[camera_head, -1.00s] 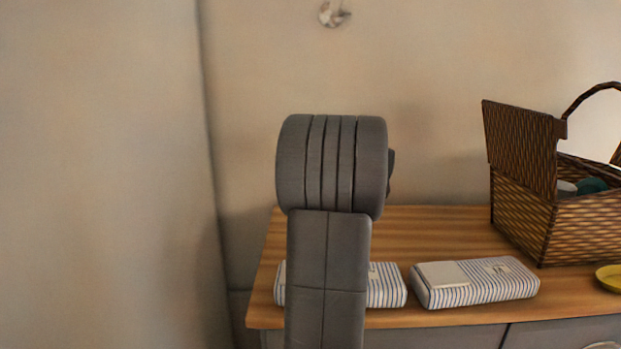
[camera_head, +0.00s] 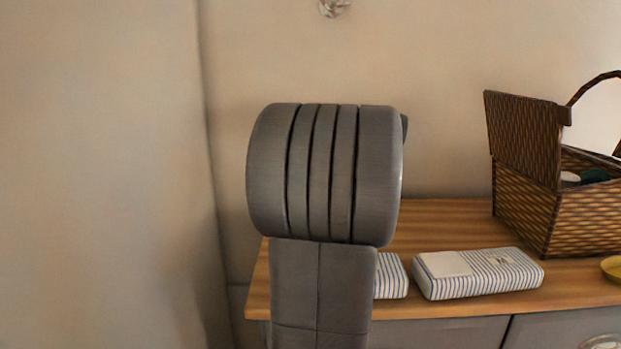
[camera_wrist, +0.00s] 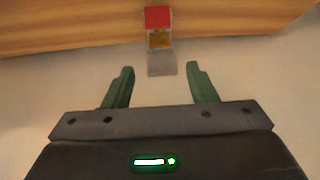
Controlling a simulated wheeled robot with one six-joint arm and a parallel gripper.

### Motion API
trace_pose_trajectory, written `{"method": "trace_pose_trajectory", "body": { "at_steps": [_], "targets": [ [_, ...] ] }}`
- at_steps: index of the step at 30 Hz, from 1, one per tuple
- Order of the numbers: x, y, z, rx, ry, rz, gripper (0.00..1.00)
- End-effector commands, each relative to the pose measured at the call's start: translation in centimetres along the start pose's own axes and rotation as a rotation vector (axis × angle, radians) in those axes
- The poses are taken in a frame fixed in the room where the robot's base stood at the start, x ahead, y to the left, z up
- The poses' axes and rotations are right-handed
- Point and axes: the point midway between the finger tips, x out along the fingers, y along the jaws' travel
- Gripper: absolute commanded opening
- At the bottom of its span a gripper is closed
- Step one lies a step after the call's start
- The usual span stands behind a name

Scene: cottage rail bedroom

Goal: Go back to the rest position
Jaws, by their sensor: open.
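My gripper (camera_wrist: 159,80) shows in the wrist view with its two green fingers spread apart and nothing between them. Beyond the fingertips is a small block-like thing (camera_wrist: 158,18), red on top with a yellowish and grey part below, by the edge of a wooden surface (camera_wrist: 60,27). I cannot tell what it is. In the head view my grey arm fills the middle and hides my gripper.
A wooden-topped cabinet (camera_head: 440,222) stands ahead. On it are a striped packet (camera_head: 478,273), a second striped packet (camera_head: 391,276) partly behind my arm, an open wicker basket (camera_head: 590,218) and a yellow dish (camera_head: 612,268). A bare wall (camera_head: 100,170) is at the left.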

Motion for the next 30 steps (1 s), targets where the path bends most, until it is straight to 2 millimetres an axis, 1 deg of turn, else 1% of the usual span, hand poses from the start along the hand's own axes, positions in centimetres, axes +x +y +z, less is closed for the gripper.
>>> {"method": "trace_pose_trajectory", "body": {
  "at_steps": [1,6,15,30],
  "targets": [
    [0.9,0.0,-0.1,0.000,-0.003,-0.001,0.52],
    [4.1,0.0,-0.1,0.000,-0.003,0.000,0.52],
    [9.3,0.0,-0.1,0.001,-0.002,0.001,0.52],
    [9.2,-0.3,0.1,0.134,0.001,0.135,0.52]
  ]
}}
